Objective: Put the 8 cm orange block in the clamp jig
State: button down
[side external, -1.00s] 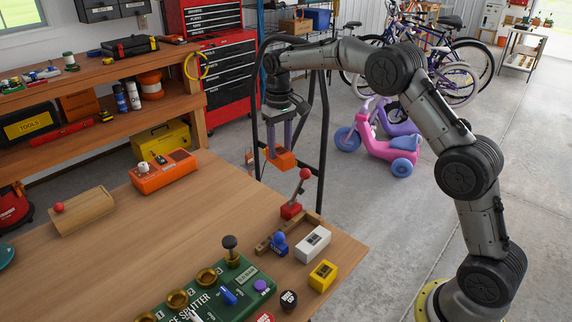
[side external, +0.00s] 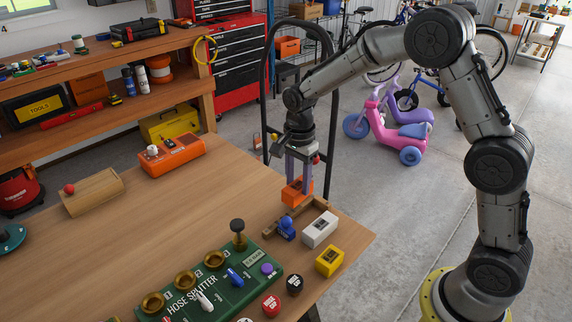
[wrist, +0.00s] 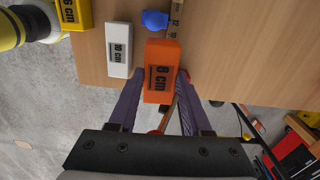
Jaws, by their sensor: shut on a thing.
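The orange 8 cm block (side external: 295,193) is held between the purple fingers of my gripper (side external: 299,180), which is shut on it. In the wrist view the block (wrist: 162,68) shows its "8 cm" label between the fingertips (wrist: 157,88). The clamp jig (side external: 271,232) is a wooden frame near the table's corner, with a blue knob (side external: 286,228) at its front. The block is at the jig's back end. I cannot tell whether it touches the jig. A red clamp handle knob (side external: 316,160) shows beside my gripper; the rest of the clamp is mostly hidden.
A white 10 cm block (side external: 320,229) stands close right of the jig, with a yellow 6 cm block (side external: 329,260) nearer the front. A green hose splitter box (side external: 230,285) lies in front. An orange device (side external: 172,156) sits at the back left. The table's middle is clear.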

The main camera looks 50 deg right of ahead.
aim_at(302, 199)
jog(key=shift+s+d+f+m, duration=0.15)
jog(key=shift+s+f+m, duration=0.15)
jog(key=shift+s+f, duration=0.45)
jog(key=shift+f, duration=3.45)
jog(key=shift+c, duration=1.3)
grip_release()
notch_tip(302, 199, up, 8)
jog(key=shift+r, duration=0.1)
jog(key=w+r+n, duration=0.3)
jog(key=w+n, duration=0.1)
jog(key=w, duration=0.3)
jog(key=w+d+r+n, duration=0.4)
jog(key=d+n, duration=0.3)
jog(key=n, duration=0.7)
jog(key=shift+w+d+r, duration=0.2)
jog(key=shift+d+r, duration=0.15)
jog(key=shift+r, duration=0.15)
